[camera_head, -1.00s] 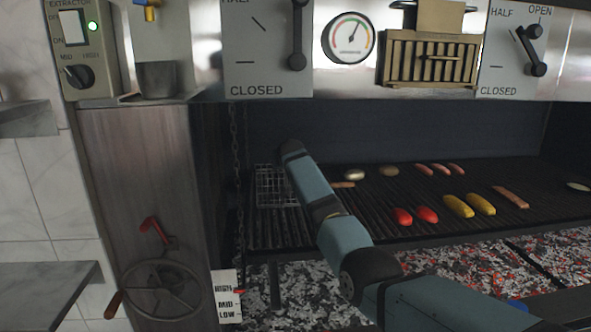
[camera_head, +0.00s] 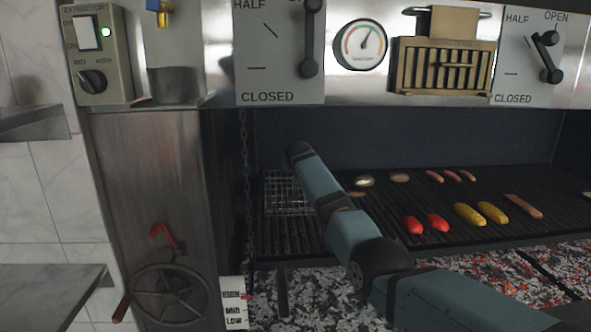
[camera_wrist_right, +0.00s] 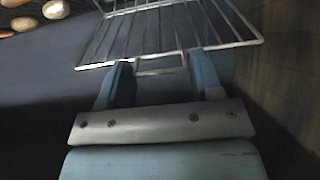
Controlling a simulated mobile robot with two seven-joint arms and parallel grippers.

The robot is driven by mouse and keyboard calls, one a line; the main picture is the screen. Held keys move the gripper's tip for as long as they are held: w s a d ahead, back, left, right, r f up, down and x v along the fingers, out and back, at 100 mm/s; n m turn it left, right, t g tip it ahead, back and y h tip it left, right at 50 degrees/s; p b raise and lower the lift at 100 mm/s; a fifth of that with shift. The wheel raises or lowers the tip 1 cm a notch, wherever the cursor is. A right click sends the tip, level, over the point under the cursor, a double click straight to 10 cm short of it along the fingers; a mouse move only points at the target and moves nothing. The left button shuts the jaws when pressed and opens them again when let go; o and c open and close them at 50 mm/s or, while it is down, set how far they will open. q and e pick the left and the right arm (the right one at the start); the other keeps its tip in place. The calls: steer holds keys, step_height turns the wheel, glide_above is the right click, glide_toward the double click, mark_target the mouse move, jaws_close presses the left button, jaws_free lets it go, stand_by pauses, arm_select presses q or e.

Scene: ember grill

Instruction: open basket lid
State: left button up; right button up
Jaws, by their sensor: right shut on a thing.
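The wire basket (camera_head: 285,205) sits at the left end of the grill grate, partly hidden behind my right arm in the head view. In the right wrist view its wire lid (camera_wrist_right: 150,35) spans the top of the picture. My right gripper (camera_wrist_right: 162,70) is shut on the front wire of the basket lid, its two blue fingers at the wire edge. In the head view the right gripper's fingers are hidden behind its arm. I cannot tell from these views how far the lid is raised. My left gripper is not in view.
The grill grate (camera_head: 320,230) holds red peppers (camera_head: 425,223), yellow corn (camera_head: 481,213) and sausages (camera_head: 523,206) right of my arm. Coals lie below. A chain (camera_head: 248,190) hangs left of the basket, beside a steel cabinet (camera_head: 150,165) with a handwheel (camera_head: 168,297).

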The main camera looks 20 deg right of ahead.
stand_by(0.4)
steer(key=o, duration=1.3)
steer(key=shift+r, duration=0.1)
steer(key=shift+b+v, duration=1.25)
steer(key=shift+v, duration=5.7)
